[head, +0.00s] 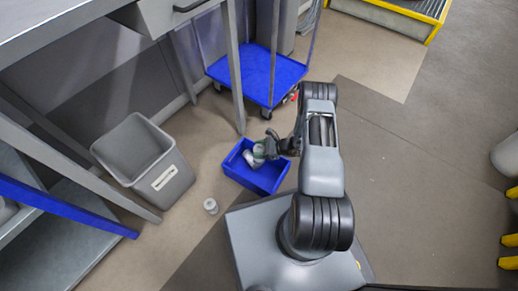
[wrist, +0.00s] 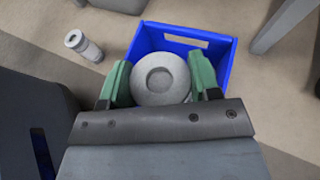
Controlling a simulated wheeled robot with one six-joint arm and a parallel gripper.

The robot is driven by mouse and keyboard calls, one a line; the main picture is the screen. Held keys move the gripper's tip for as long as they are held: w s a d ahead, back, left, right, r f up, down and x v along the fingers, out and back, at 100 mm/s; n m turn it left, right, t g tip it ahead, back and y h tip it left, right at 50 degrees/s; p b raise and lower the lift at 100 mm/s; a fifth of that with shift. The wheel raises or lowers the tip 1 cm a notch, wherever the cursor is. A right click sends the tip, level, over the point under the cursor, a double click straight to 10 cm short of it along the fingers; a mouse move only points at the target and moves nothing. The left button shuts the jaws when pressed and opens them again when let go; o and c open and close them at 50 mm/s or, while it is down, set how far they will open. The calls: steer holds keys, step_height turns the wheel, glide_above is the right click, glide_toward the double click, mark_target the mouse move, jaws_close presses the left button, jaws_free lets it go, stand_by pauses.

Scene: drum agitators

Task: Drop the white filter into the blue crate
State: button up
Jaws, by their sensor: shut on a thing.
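The white filter (wrist: 160,80) is a round, pale disc-shaped end with a recess, seen in the wrist view between the green fingers of my gripper (wrist: 160,82). The fingers are shut on it. The blue crate (wrist: 221,62) lies on the floor below, and the filter overlaps its open top in the wrist view. In the head view, my gripper (head: 262,150) is over the blue crate (head: 262,187), with the filter (head: 250,158) at its tip. Part of the crate's inside is hidden by the filter and gripper.
A second small white cylinder (head: 210,206) stands on the floor left of the crate, also in the wrist view (wrist: 84,46). A grey bin (head: 165,178) is farther left. A blue cart (head: 262,78) is behind. Open floor lies to the right.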

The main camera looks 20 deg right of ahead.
steer(key=o, duration=1)
steer(key=p+v, duration=0.4)
steer(key=v, duration=0.9)
steer(key=shift+s+d+r, duration=0.15)
steer(key=shift+d+r, duration=0.1)
